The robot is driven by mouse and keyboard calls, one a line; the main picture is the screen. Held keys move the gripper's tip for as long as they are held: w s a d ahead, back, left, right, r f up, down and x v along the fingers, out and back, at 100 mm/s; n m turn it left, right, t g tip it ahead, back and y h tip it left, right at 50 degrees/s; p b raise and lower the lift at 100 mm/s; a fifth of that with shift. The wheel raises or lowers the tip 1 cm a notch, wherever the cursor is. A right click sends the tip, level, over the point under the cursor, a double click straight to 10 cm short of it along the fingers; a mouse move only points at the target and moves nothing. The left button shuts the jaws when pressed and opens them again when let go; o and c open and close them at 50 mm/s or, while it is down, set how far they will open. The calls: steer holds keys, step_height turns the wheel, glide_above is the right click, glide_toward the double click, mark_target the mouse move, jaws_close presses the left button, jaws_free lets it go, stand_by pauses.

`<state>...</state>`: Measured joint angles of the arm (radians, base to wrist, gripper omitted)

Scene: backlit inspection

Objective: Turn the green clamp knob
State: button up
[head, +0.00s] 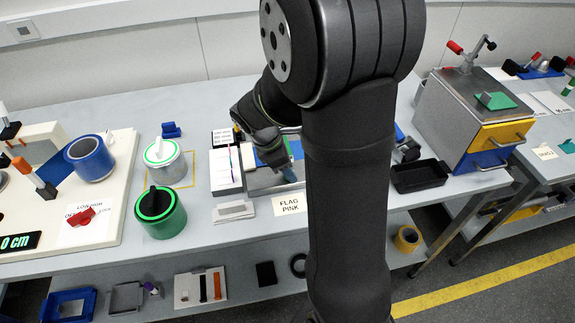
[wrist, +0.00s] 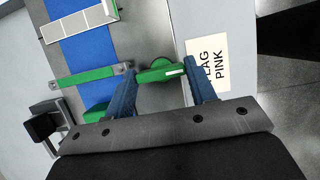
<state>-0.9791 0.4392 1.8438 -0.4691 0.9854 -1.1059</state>
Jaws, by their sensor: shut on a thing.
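The green clamp knob (wrist: 158,75) shows in the wrist view as a bar with a white mark at its right end. My gripper (wrist: 160,80) has one blue finger at each end of it and is shut on it. A green clamp bar (wrist: 92,76) with a metal end plate lies to its left across a blue strip (wrist: 88,48). In the head view my gripper (head: 288,170) is low over the fixture at the middle of the bench. The knob is hidden there behind my gripper and arm.
A "FLAG PINK" label (wrist: 208,62) lies right beside the knob. A black tray (head: 420,176) and a drawer cabinet (head: 466,112) stand to the right. White (head: 165,160) and green (head: 160,213) canisters stand to the left.

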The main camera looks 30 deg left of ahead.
steer(key=o, duration=1)
steer(key=shift+a+r, duration=0.15)
steer(key=shift+a+r, duration=0.1)
steer(key=shift+r, duration=0.1)
steer(key=v, duration=0.7)
steer(key=shift+s+d+r, duration=0.2)
steer(key=shift+f, duration=0.1)
steer(key=shift+x, duration=3.95)
steer(key=shift+a, duration=0.1)
